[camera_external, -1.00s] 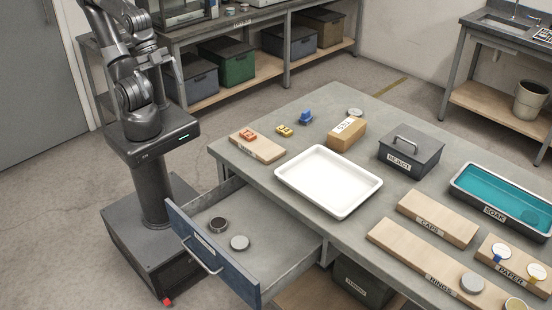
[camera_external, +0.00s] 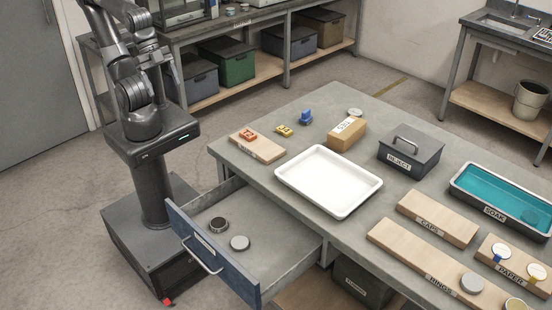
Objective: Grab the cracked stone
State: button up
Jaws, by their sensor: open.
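No stone in view shows a crack that I can make out at this size. Several round pieces could be stones: a dark-rimmed disc (camera_external: 218,225) and a plain grey disc (camera_external: 240,243) lie apart in the open drawer (camera_external: 275,262). My gripper (camera_external: 173,90) is at the upper left beside my folded arm, open and empty, well away from all of these. Its fingers are small and hard to make out.
The table (camera_external: 300,234) holds a white tray (camera_external: 328,181), a lidded REJECT box (camera_external: 411,150), a cardboard box (camera_external: 347,134), a teal SOAK tub (camera_external: 505,198), and CAPS (camera_external: 438,218) and PAPER (camera_external: 514,260) boards. The blue-fronted drawer juts out toward my base.

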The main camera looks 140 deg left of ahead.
jog(key=w+a+r+n+y, duration=0.1)
jog(key=w+a+r, duration=0.2)
jog(key=w+a, duration=0.3)
jog(key=w+a+r, duration=0.2)
jog(key=w+a, duration=0.1)
jog(key=w, duration=0.5)
jog(key=n+g, duration=0.2)
jog(key=n, duration=0.2)
send_over(353, 112)
jog(key=s+d, duration=0.2)
jog(key=s, duration=0.2)
notch_tip(353, 112, down, 19)
jog(key=shift+t+y, duration=0.3)
jog(key=shift+y, duration=0.2)
jog(key=x, duration=1)
jog(key=shift+s+a, duration=0.2)
jog(key=shift+s, duration=0.05)
jog(key=shift+c, duration=0.3)
